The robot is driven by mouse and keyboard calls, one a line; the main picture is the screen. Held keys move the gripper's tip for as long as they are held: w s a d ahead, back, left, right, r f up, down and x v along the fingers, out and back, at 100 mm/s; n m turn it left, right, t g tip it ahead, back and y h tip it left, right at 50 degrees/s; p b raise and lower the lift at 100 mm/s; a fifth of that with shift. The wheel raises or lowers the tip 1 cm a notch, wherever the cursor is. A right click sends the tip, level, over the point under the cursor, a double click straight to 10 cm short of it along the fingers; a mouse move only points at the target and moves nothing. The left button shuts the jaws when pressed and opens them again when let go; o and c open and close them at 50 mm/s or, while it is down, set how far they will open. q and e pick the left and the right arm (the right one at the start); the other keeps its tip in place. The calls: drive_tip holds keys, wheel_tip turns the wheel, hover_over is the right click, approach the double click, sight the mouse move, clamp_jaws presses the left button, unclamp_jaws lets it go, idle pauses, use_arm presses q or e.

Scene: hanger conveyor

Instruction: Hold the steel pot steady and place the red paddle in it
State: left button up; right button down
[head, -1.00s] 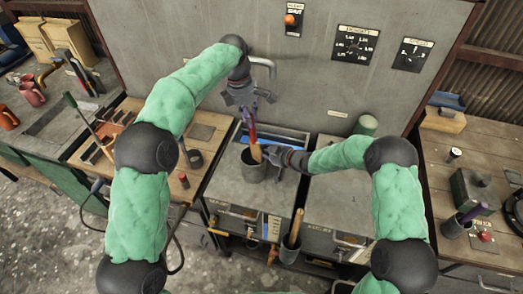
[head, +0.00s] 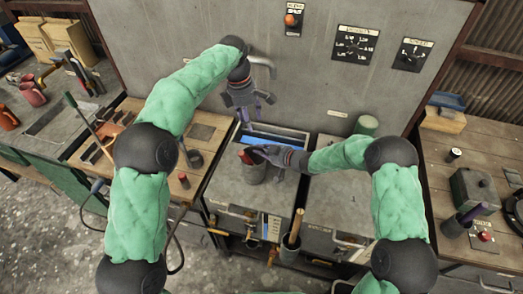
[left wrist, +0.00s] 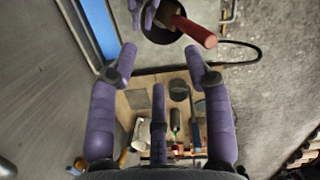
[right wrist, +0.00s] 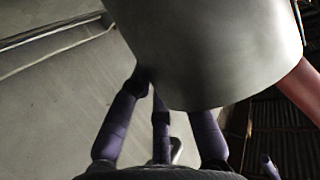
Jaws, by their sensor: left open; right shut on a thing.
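The steel pot (head: 253,173) stands on the grey worktop in the head view. In the left wrist view I look down on its dark round mouth (left wrist: 163,36). The red paddle (left wrist: 196,31) leans in the pot, its red handle sticking out over the rim and its lower end inside. Its handle also shows in the head view (head: 246,156) and beside the pot in the right wrist view (right wrist: 303,84). My right gripper (head: 275,155) is shut on the pot's rim side. My left gripper (head: 253,121) is open and empty, above and behind the pot.
A blue-edged slot (head: 275,136) lies behind the pot, in front of the grey wall panel (head: 310,75). A second container with a wooden handle (head: 292,240) hangs below the front edge. Side benches hold tools; the worktop left of the pot is clear.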

use_arm(q)
wheel_tip(320, 180, up, 12)
drive_tip(key=a, duration=0.1)
drive_tip(key=shift+a+f, duration=0.25)
drive_tip(key=shift+a, duration=0.1)
use_arm(e)
drive_tip(key=shift+s+f, duration=0.1)
drive_tip(key=shift+f, duration=0.05)
drive_tip(key=c, duration=1.1)
unclamp_jaws()
drive_tip(key=shift+s+d+r, duration=0.1)
drive_tip(key=shift+d+r, duration=0.1)
drive_tip(key=shift+d, duration=0.05)
drive_tip(key=v, duration=1.1)
drive_tip(key=shift+s+d+r, duration=0.1)
drive_tip(key=shift+d+r, duration=0.05)
